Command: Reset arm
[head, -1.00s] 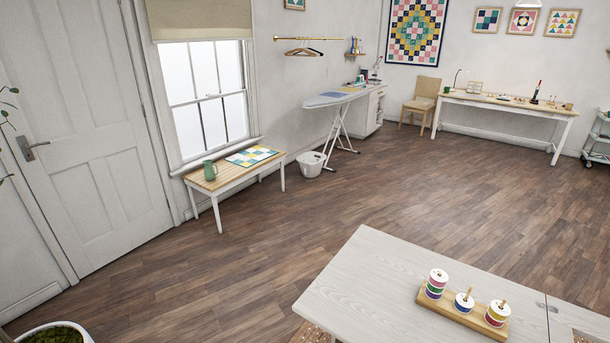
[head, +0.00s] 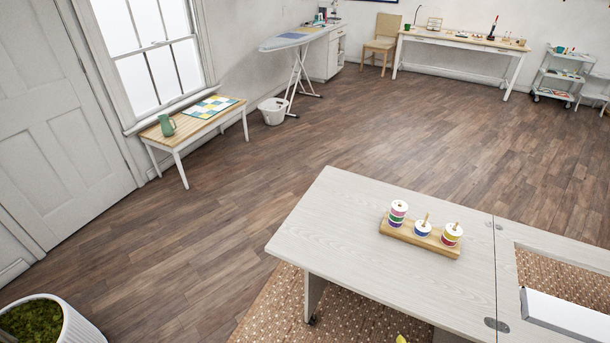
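Neither of my grippers shows in the head view. A pale wood sewing cabinet (head: 350,240) stands at the lower right. On its top is a wooden peg board (head: 398,233) with three pegs. The left peg holds a tall stack of coloured spools (head: 397,213), the middle peg a short white and blue one (head: 423,229), and the right peg a stack with red and yellow (head: 451,235). A rectangular opening (head: 560,275) lies in the cabinet top at the right, with part of a white object (head: 565,317) at its front, cut off by the picture edge.
A low bench (head: 190,127) with a green jug (head: 167,125) stands under the window. An ironing board (head: 285,42), a basket (head: 272,111), a long table (head: 465,45) and a cart (head: 560,75) stand behind. A potted plant (head: 50,322) is at lower left. The middle floor is clear.

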